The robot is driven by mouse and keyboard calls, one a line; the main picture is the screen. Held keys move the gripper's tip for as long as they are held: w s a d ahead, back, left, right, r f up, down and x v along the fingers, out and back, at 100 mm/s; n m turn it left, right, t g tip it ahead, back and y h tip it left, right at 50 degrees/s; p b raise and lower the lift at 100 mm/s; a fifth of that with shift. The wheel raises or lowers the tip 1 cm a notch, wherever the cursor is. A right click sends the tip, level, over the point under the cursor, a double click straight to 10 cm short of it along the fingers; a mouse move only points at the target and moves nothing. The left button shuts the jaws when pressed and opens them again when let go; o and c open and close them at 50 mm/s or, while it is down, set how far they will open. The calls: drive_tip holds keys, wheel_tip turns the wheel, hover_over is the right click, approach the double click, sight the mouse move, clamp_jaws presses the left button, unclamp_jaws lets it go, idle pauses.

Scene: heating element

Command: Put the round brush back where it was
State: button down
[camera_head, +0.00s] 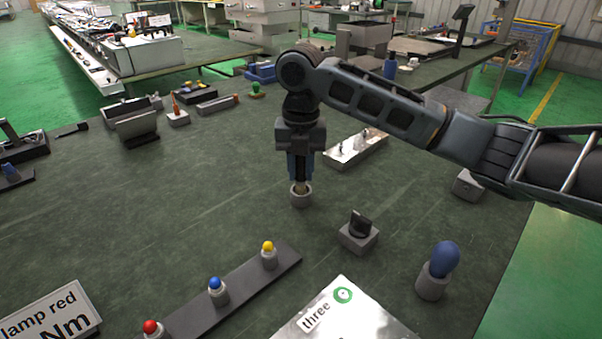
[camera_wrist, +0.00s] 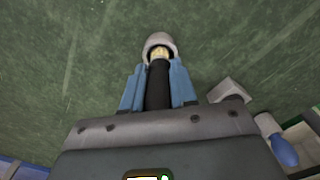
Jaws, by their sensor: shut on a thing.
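My gripper (camera_head: 300,178) is shut on the round brush, pointing straight down over the middle of the table. In the wrist view the brush (camera_wrist: 158,88) has a black handle between the blue fingers and a pale yellow tip. A small grey round cup (camera_head: 301,198) stands on the table right under it. The yellow tip is at the cup's mouth; it looks to be inside the rim, but I cannot tell how deep. The cup also shows in the wrist view (camera_wrist: 161,40), around the tip. The fingers hide most of the brush in the head view.
A grey block with a black knob (camera_head: 358,233) and a blue-topped piece in a grey cup (camera_head: 439,267) stand to the right. A dark rail (camera_head: 240,285) with red, blue and yellow buttons lies in front. A metal tray (camera_head: 357,150) lies behind. Left of the cup is clear.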

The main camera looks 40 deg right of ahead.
drive_tip(key=shift+f, duration=0.85)
drive_tip(key=shift+f, duration=0.2)
drive_tip(key=c, duration=0.9)
unclamp_jaws()
drive_tip(key=shift+r, duration=0.1)
wheel_tip(320, 180, up, 12)
drive_tip(key=shift+r, duration=0.1)
